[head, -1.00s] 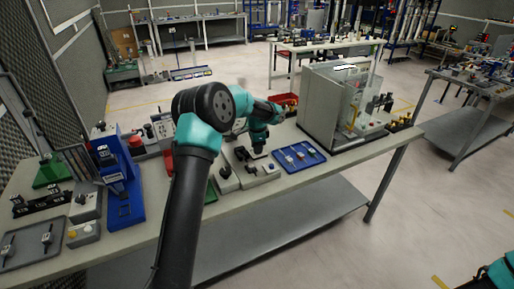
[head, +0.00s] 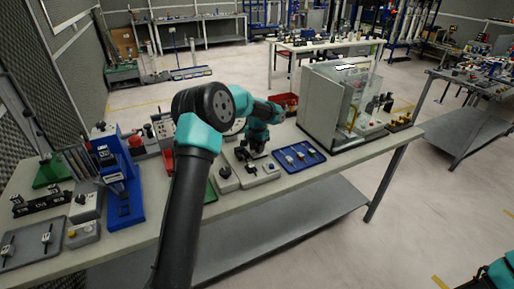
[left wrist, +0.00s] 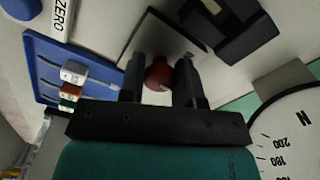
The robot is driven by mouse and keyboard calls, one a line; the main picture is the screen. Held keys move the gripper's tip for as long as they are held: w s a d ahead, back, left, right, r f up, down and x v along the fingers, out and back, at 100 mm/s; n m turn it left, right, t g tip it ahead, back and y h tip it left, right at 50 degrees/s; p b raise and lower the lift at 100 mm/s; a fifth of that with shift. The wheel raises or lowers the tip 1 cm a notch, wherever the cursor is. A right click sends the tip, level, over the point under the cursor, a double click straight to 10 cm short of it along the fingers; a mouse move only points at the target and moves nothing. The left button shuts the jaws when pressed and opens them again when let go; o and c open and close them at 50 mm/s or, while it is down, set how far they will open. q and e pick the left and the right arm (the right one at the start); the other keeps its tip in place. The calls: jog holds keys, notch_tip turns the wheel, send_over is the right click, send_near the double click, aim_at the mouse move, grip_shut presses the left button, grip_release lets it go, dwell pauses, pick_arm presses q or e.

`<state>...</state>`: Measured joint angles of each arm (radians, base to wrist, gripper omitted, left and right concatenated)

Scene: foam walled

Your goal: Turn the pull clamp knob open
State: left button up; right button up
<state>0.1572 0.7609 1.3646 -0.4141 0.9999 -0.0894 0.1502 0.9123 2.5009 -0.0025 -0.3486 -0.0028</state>
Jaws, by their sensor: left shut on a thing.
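A red round knob (left wrist: 160,76), taken to be the clamp knob, shows in the left wrist view. My left gripper (left wrist: 162,72) has one dark finger on each side of it and is shut on it. A black bracket-like part (left wrist: 234,30) stands beside the knob on a light plate. In the head view my left gripper (head: 256,152) points down over the light grey fixtures at the middle of the bench. The knob is hidden there. My right gripper is not in view.
A blue tray (head: 310,163) with several small parts lies just right of the gripper. A glass-fronted grey cabinet (head: 322,110) stands farther right. A round dial (left wrist: 290,135) is close by in the wrist view. Blue and grey fixtures fill the bench's left side.

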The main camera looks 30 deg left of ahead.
pick_arm(q)
jog(key=n, duration=0.5)
jog(key=shift+n, duration=0.3)
jog(key=n, duration=0.4)
jog(key=shift+n, duration=0.4)
jog(key=o, duration=0.9)
jog(key=shift+o, duration=0.2)
notch_tip(320, 180, up, 18)
jog(key=shift+f, duration=0.25)
